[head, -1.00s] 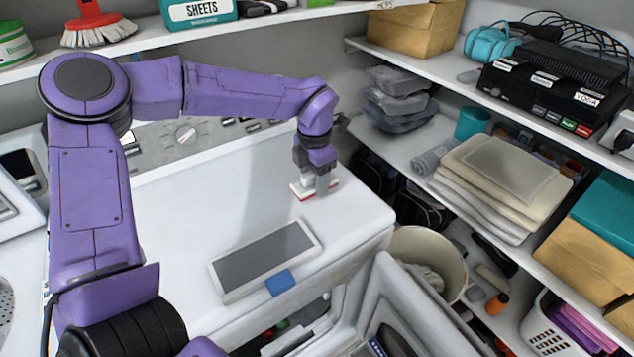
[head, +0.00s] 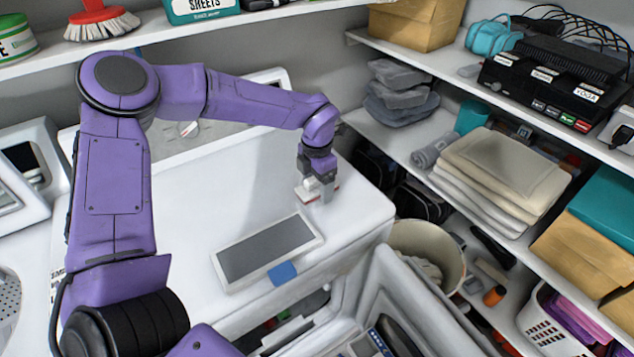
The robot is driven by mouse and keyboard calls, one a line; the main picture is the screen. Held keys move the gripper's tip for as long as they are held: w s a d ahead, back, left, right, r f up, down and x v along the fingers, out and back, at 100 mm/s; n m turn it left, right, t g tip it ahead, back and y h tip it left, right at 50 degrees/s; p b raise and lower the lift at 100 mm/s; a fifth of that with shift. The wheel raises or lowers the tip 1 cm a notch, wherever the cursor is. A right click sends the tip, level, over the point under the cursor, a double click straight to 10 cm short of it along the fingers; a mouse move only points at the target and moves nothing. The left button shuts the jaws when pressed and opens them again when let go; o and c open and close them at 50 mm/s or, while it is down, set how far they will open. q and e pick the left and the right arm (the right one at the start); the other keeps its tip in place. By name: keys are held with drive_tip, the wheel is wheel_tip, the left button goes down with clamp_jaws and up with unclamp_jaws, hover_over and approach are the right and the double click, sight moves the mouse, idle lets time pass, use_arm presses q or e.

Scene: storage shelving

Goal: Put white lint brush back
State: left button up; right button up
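My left gripper (head: 322,194) points down at the top of the white machine (head: 205,215), near its back right part. A small white object with a red edge (head: 307,194), which looks like the lint brush, is at its fingertips, on or just above the surface. The fingers and the object overlap, so I cannot tell whether they grip it. A white-framed tray with a grey inset (head: 265,250) and a blue tab (head: 282,272) lies on the machine top, in front of the gripper. My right gripper is not in view.
A shelf above holds a red brush (head: 102,22) and a teal box (head: 203,10). Shelves at right hold folded towels (head: 505,165), grey containers (head: 400,92) and a black device (head: 550,85). A bin (head: 428,248) stands beside the machine. The machine top's left part is clear.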

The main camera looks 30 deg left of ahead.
use_arm(q)
drive_tip(key=shift+r, duration=0.1)
wheel_tip(320, 180, up, 12)
drive_tip(key=b, duration=0.1)
drive_tip(key=shift+b, duration=0.3)
